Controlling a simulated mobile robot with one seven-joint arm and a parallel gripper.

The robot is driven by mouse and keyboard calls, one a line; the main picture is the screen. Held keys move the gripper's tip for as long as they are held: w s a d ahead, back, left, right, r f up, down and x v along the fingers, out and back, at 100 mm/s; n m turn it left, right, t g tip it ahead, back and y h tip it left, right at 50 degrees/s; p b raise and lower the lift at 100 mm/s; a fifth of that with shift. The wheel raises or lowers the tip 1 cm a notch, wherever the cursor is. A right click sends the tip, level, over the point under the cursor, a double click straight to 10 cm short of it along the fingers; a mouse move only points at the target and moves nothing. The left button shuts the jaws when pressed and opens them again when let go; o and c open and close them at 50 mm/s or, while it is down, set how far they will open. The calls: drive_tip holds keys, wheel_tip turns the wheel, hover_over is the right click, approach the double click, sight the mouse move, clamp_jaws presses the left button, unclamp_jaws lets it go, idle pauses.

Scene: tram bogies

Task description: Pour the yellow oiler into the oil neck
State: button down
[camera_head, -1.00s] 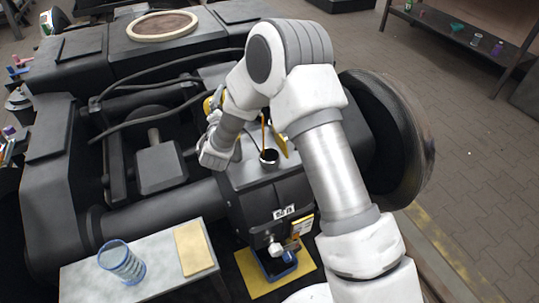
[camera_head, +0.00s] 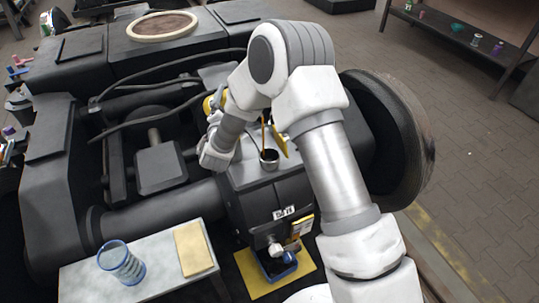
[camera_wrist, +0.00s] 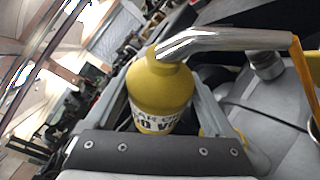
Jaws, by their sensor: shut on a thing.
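The yellow oiler (camera_wrist: 160,92) with dark lettering fills the middle of the wrist view. Its metal spout (camera_wrist: 225,40) points right. My gripper (camera_wrist: 162,105) is shut around the oiler's body. In the head view only a yellow bit of the oiler (camera_head: 208,105) shows behind my wrist. An amber stream (camera_wrist: 304,75) runs down from the spout tip. In the head view the stream (camera_head: 263,132) drops to the open oil neck (camera_head: 269,157), a short metal cup on the dark axle box (camera_head: 265,190). The spout tip is hidden there by my arm.
A yellow flap (camera_head: 280,143) stands beside the neck. Black hoses (camera_head: 150,118) cross the bogie frame. A large wheel (camera_head: 405,150) stands right of my arm.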

drive_tip(key=shift+s+d+r+m+t, duration=0.15)
drive_tip(key=shift+r+m+t, duration=0.25)
drive_tip(key=shift+m, duration=0.4)
idle(4.4)
